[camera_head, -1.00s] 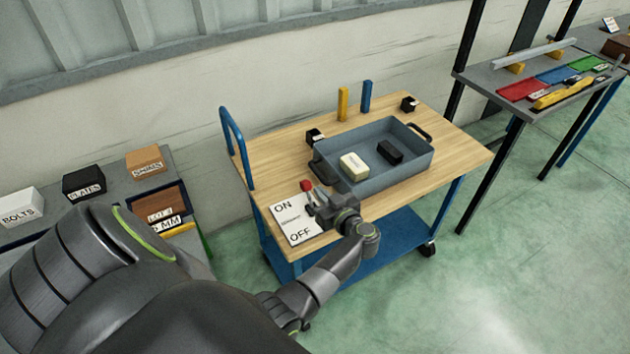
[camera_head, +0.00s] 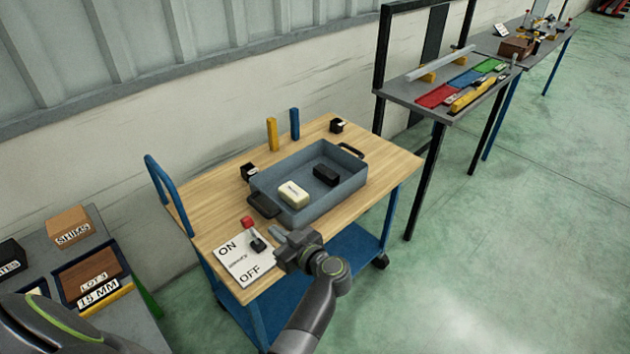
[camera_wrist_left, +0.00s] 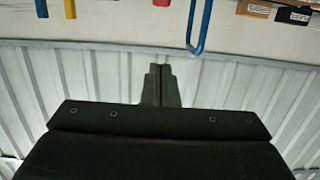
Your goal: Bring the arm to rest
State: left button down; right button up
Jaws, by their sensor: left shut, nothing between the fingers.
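My left arm comes in from the bottom of the head view. Its gripper (camera_head: 280,236) is shut and empty, near the front edge of the wooden cart top (camera_head: 215,195), just right of the ON/OFF switch panel (camera_head: 238,268). It looks apart from the panel, though the exact height is hard to judge. In the left wrist view the closed fingers (camera_wrist_left: 160,80) point towards the corrugated wall, with nothing between them. My right gripper is not in view.
A grey tray (camera_head: 342,194) with a cream block (camera_head: 293,194) and a black block (camera_head: 326,175) stands behind the gripper. A blue cart handle (camera_head: 165,190) rises at the left. A grey side table (camera_head: 45,250) is at lower left. Open floor (camera_head: 480,270) lies to the right.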

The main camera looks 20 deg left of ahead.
pick_arm(q)
jog(key=s+d+f+m+t+h+b, duration=0.15)
jog(key=s+f+m+h, duration=0.25)
jog(key=f, duration=0.7)
jog(key=s+d+f+m+t+h+b, duration=0.1)
jog(key=s+f+m+t+h, duration=0.2)
jog(key=f, duration=0.7)
jog(key=s+d+f+m+t+h+b, duration=0.15)
jog(key=s+f+m+h, duration=0.3)
jog(key=f, duration=0.65)
jog(key=s+a+f+g, duration=0.1)
jog(key=s+f+g, duration=0.2)
jog(key=s, duration=0.8)
jog(key=s+a+f+m+g+h+b, duration=0.1)
jog(key=s+f+g, duration=0.3)
jog(key=s+f, duration=0.4)
jog(key=s+a+f+g+h+b, duration=0.1)
jog(key=s+f+g, duration=0.3)
jog(key=s, duration=1)
notch_tip(320, 180, down, 2)
jog(key=shift+a, duration=0.5)
